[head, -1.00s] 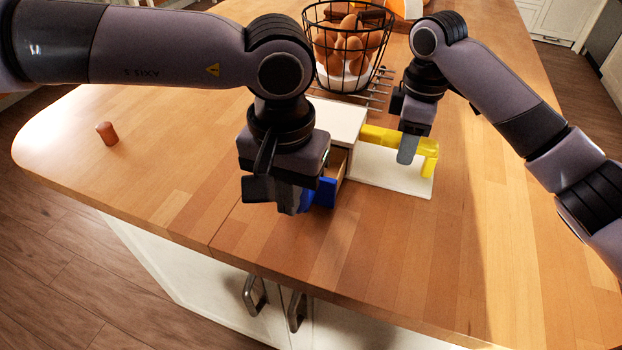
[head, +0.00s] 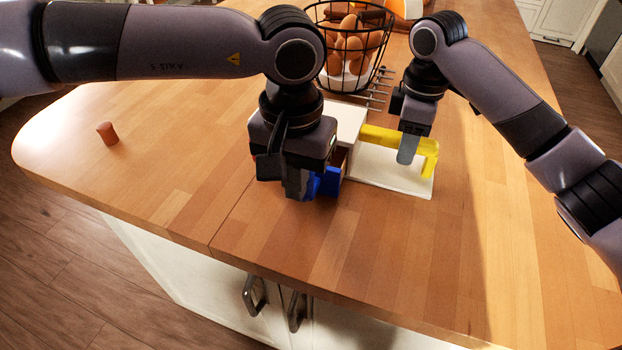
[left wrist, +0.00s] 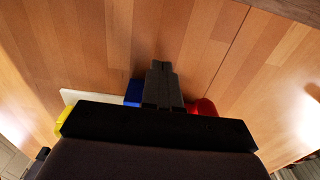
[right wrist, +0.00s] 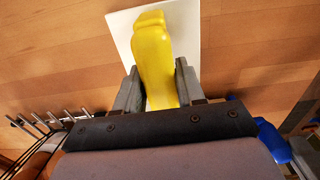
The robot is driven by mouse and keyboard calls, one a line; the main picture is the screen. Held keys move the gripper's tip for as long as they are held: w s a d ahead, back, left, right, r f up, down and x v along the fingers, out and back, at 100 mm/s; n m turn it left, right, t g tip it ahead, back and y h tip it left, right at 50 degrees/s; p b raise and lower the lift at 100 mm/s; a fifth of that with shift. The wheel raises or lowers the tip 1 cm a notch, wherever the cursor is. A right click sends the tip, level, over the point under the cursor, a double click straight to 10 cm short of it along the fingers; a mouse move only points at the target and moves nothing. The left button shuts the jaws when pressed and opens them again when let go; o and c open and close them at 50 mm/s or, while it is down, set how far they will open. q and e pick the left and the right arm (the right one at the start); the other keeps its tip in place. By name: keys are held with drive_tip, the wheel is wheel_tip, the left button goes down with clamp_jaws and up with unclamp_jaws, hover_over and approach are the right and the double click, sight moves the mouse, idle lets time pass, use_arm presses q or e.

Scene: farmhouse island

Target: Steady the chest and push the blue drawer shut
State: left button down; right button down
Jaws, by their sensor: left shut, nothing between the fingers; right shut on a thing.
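The white chest (head: 349,121) stands on the wooden island, partly hidden behind my left gripper. Its blue drawer (head: 329,182) sticks out toward the near side, with a little wooden drawer side showing. My left gripper (head: 298,193) is shut and empty, against or just beside the blue front; contact is hard to tell. The blue front also shows in the left wrist view (left wrist: 133,92), beside the fingers. A yellow bar (head: 385,138) stands above a white base plate (head: 400,180) right of the chest. My right gripper (head: 408,152) is shut on the yellow bar (right wrist: 153,55).
A wire basket of eggs (head: 350,45) and a metal rack (head: 380,90) stand behind the chest. A brown cylinder (head: 107,133) stands far left. A red object (left wrist: 203,106) lies beside the left fingers. The front counter is clear.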

use_arm(q)
drive_tip(key=shift+w+d, duration=0.2)
drive_tip(key=shift+w, duration=0.35)
drive_tip(key=shift+w+d, duration=0.2)
drive_tip(key=shift+w, duration=0.35)
use_arm(e)
drive_tip(key=shift+s+f, duration=0.15)
drive_tip(key=shift+f, duration=0.15)
use_arm(q)
drive_tip(key=shift+w+d, duration=0.25)
drive_tip(key=shift+w, duration=0.35)
drive_tip(key=shift+r, duration=3.5)
use_arm(e)
drive_tip(key=c, duration=0.6)
unclamp_jaws()
drive_tip(key=shift+r, duration=0.1)
drive_tip(key=shift+r, duration=0.1)
drive_tip(key=shift+c, duration=0.4)
